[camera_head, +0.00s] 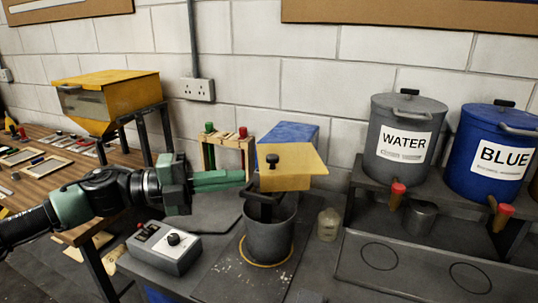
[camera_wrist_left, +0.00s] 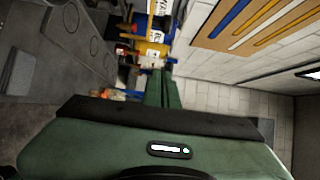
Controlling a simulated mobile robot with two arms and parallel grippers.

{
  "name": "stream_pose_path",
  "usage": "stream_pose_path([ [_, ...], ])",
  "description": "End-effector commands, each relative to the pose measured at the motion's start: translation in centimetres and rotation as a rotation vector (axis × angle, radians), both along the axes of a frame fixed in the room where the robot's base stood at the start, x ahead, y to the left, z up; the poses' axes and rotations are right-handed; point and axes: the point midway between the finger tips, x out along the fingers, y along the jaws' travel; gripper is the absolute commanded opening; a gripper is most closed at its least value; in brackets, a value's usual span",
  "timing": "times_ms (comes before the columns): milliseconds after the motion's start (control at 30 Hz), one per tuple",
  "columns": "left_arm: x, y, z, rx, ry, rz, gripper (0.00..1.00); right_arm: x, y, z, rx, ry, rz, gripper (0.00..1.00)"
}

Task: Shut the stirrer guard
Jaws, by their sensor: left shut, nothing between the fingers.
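The stirrer guard is a yellow panel (camera_head: 292,168) with a black knob (camera_head: 272,161), in front of a blue housing (camera_head: 286,135). It sits raised above a grey pot (camera_head: 270,235) and looks tilted, so the pot's mouth shows below it. A dark stirrer part (camera_head: 264,203) reaches down into the pot. My left gripper (camera_head: 241,177) comes in from the left, its green fingers shut and empty. The fingertips are just left of the guard and appear apart from it. The shut fingers also show in the left wrist view (camera_wrist_left: 160,88). My right gripper is not in view.
A grey control box (camera_head: 163,246) stands below my left arm. A small rack with green and red knobs (camera_head: 228,152) is behind the gripper. The WATER (camera_head: 404,140) and BLUE (camera_head: 492,150) pots stand on a bench at right. A small bottle (camera_head: 328,224) is beside the grey pot.

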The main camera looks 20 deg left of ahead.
Motion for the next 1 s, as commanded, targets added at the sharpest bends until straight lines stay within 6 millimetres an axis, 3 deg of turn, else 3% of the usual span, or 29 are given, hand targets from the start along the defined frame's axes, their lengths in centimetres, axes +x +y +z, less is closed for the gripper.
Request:
stream_pose_path([
  [33,0.3,-0.9,1.4,-0.008,-0.008,-0.007,0.00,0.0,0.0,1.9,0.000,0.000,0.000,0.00],
  [433,4.5,-7.7,1.0,-0.003,-0.004,-0.008,0.00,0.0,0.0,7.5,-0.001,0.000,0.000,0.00],
  [500,5.4,-6.3,0.5,0.001,-0.001,0.001,0.00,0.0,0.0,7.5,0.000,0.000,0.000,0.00],
  [667,6.5,-4.9,0.3,0.000,0.000,-0.002,0.00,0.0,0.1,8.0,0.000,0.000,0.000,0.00],
  [1000,6.9,-4.2,0.2,0.000,-0.002,-0.005,0.00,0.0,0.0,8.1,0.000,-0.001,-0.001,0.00],
])
